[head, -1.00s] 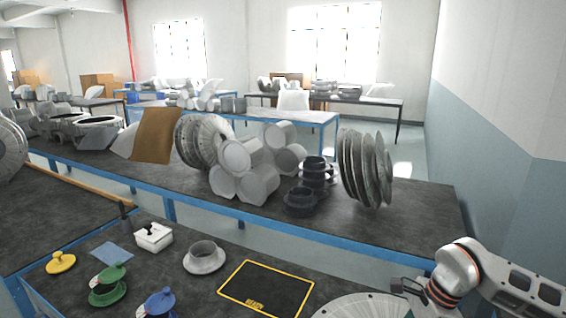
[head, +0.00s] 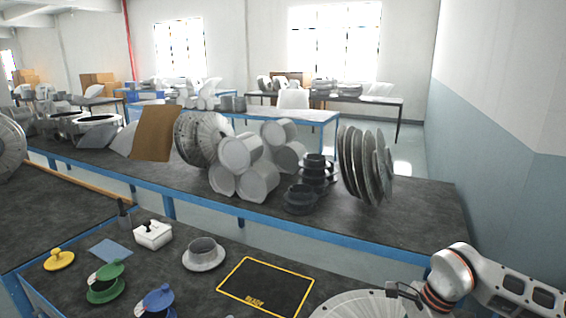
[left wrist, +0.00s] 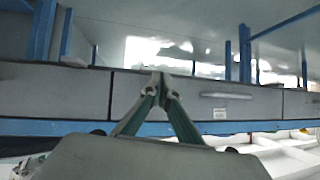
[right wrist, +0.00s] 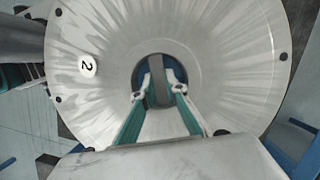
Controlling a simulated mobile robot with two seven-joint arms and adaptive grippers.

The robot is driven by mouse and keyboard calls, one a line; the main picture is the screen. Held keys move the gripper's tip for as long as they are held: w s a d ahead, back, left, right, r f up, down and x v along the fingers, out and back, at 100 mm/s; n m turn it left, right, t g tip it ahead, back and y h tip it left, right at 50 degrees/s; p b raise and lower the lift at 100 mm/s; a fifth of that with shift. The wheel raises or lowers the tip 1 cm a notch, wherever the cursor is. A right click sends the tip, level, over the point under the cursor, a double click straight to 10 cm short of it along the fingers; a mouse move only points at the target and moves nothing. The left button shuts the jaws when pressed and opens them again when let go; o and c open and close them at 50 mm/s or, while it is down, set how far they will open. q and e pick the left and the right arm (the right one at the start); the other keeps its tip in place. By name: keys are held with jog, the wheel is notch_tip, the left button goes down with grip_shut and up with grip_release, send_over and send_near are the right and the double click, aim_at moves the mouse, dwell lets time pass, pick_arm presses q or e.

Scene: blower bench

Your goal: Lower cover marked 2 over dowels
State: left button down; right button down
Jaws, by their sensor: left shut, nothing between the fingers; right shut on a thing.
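The grey round cover marked 2 (right wrist: 225,60) fills much of the right wrist view, with a dark central hole and small dark holes near its rim. My right gripper (right wrist: 158,92) is shut on a grey bar that shows across this hole. In the head view the cover (head: 365,304) shows at the bottom edge, cut off by the frame, beside my right arm. I see no dowels; what lies under the cover is hidden. My left gripper (left wrist: 161,88) is shut and empty, its fingertips together in front of a grey bench side; it is outside the head view.
On the near bench are a yellow-edged mat (head: 266,286), a grey flanged ring (head: 204,253), a white box (head: 153,234), and yellow (head: 59,260), green (head: 106,283) and blue (head: 158,301) flanged parts. A blue-edged bench (head: 420,215) behind holds discs and cylinders.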

jog(key=shift+w+r+p, duration=0.1)
jog(key=shift+r+p, duration=1.35)
jog(key=shift+r, duration=0.6)
dwell(2.9)
jog(key=shift+r+p, duration=0.9)
jog(key=shift+r, duration=0.4)
dwell(0.4)
jog(key=shift+r+p, duration=0.35)
jog(key=shift+r, duration=0.85)
